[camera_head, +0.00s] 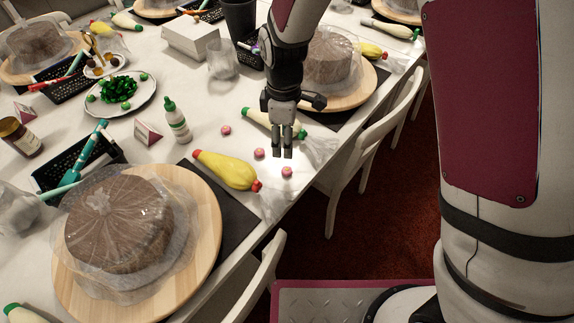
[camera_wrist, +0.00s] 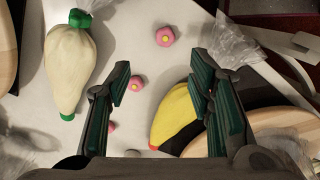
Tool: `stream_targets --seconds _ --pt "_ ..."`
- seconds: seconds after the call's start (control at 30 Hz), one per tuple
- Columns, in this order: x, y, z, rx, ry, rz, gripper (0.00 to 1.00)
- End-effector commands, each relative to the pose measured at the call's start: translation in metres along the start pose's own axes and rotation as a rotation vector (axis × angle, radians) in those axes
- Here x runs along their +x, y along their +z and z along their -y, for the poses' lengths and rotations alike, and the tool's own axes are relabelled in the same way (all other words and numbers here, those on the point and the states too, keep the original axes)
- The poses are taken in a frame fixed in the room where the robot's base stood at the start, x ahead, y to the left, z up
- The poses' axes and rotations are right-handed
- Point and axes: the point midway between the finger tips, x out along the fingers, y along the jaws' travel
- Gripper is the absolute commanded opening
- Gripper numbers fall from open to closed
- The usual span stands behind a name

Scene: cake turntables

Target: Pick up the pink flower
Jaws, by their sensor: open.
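Three small pink flowers lie apart on the white table. In the head view, one (camera_head: 287,171) is close to the table edge, one (camera_head: 259,153) is in the middle and one (camera_head: 226,130) is farther in. In the wrist view they form a slanting row: upper flower (camera_wrist: 165,36), middle flower (camera_wrist: 137,83) and lower flower (camera_wrist: 110,126). My gripper (camera_head: 282,152) points down above the table near the flowers. In the wrist view, my gripper (camera_wrist: 160,75) is open and empty, with the middle flower showing between its fingers. Its height above the table is hard to tell.
A yellow piping bag (camera_head: 228,170) and a white piping bag with green ends (camera_head: 258,118) lie on either side of the flowers. A wrapped cake (camera_head: 118,222) stands on a wooden turntable (camera_head: 208,225). A small bottle (camera_head: 177,122) stands behind. White chairs (camera_head: 345,165) line the table edge.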

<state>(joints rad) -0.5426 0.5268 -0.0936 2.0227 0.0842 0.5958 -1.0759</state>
Motion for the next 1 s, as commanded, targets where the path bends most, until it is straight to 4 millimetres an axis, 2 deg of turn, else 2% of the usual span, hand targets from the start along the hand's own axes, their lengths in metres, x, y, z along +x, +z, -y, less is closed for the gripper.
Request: stream_targets --seconds 0.03,0.2,0.47,0.8,1.0 --pt "0.012 0.001 0.001 -0.001 -0.005 0.004 0.48" --pt "0.040 0.001 0.001 0.001 -0.003 0.002 0.48" --pt "0.057 0.001 0.002 0.003 -0.001 0.001 0.48" --pt "0.100 0.003 0.008 0.002 -0.001 0.001 0.48" --pt "0.104 0.003 0.007 0.003 0.000 0.000 0.48"
